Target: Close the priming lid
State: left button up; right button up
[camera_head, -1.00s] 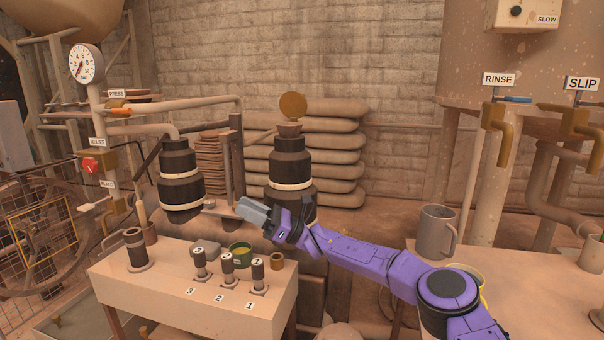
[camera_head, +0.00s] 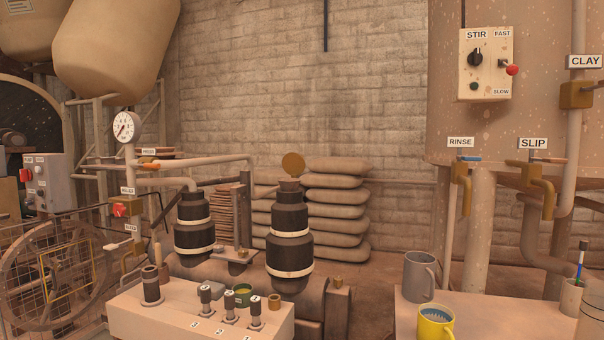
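The priming lid looks to be the round brass-coloured disc (camera_head: 293,165) standing upright, open, at the top of the right-hand dark pump cylinder. Below it is a small cup-like funnel (camera_head: 289,184) on the neck of that cylinder (camera_head: 289,240), which is black with pale bands. A second dark banded cylinder (camera_head: 193,228) stands to its left. Neither of my grippers shows in the head view now.
A pale bench (camera_head: 180,318) with numbered black plugs and a green cup (camera_head: 243,294) stands in front of the cylinders. A table at right holds a grey mug (camera_head: 419,276) and a yellow mug (camera_head: 435,322). Stacked sacks (camera_head: 338,210) lie behind. The space before the lid is clear.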

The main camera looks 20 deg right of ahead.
aim_at(293, 164)
jog(key=u, duration=0.05)
jog(key=k, duration=0.9)
jog(key=z, duration=0.55)
jog(key=i, duration=1.5)
jog(key=u, duration=0.85)
